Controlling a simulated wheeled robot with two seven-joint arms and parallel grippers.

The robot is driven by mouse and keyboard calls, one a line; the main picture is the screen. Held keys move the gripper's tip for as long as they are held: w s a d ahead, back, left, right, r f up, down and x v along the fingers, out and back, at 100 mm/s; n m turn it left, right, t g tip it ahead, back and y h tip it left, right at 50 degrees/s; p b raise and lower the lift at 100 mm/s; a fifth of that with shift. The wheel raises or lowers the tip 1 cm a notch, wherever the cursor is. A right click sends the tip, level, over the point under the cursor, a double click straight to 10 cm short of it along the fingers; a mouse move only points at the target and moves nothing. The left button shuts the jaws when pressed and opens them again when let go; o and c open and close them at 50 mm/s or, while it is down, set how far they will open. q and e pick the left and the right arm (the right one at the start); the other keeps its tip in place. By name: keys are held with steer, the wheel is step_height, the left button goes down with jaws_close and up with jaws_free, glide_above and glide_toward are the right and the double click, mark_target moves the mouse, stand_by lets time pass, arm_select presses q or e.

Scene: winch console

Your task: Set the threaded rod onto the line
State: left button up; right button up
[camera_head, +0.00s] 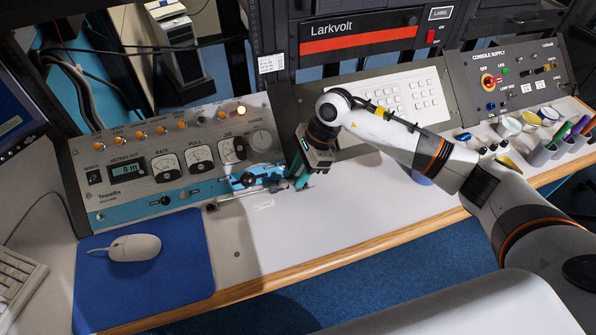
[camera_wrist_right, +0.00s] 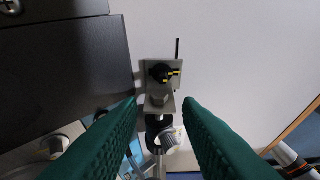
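In the wrist view a small grey block (camera_wrist_right: 160,75) carries a black knob (camera_wrist_right: 160,73) with yellow marks, and a thin black pin stands out past it. Below it, between my fingers, are dark and metallic parts with a pale ribbed knob (camera_wrist_right: 172,138). I cannot tell for sure which part is the threaded rod, and I cannot make out the line. In the head view a small blue mechanism (camera_head: 250,181) sits at the console's front edge. My right gripper (camera_head: 302,182) is just right of it, fingers down; the wrist view shows it open (camera_wrist_right: 160,103). My left gripper is out of view.
The dial console (camera_head: 130,190) stands left of my right gripper, a keypad panel (camera_head: 405,95) behind it. A mouse (camera_head: 135,247) lies on a blue mat (camera_head: 180,280). Cups and pens (camera_head: 545,150) stand at right. The desk front (camera_head: 345,220) is mostly clear.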

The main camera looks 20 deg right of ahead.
steer(key=shift+a+f, duration=0.2)
steer(key=shift+f, duration=0.3)
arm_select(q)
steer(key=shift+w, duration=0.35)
arm_select(e)
jaws_close()
steer(key=shift+w+d+f+b, duration=0.1)
steer(key=shift+w+b, duration=0.2)
steer(key=shift+b, duration=0.55)
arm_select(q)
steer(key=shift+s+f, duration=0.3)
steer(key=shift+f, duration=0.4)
arm_select(e)
jaws_free()
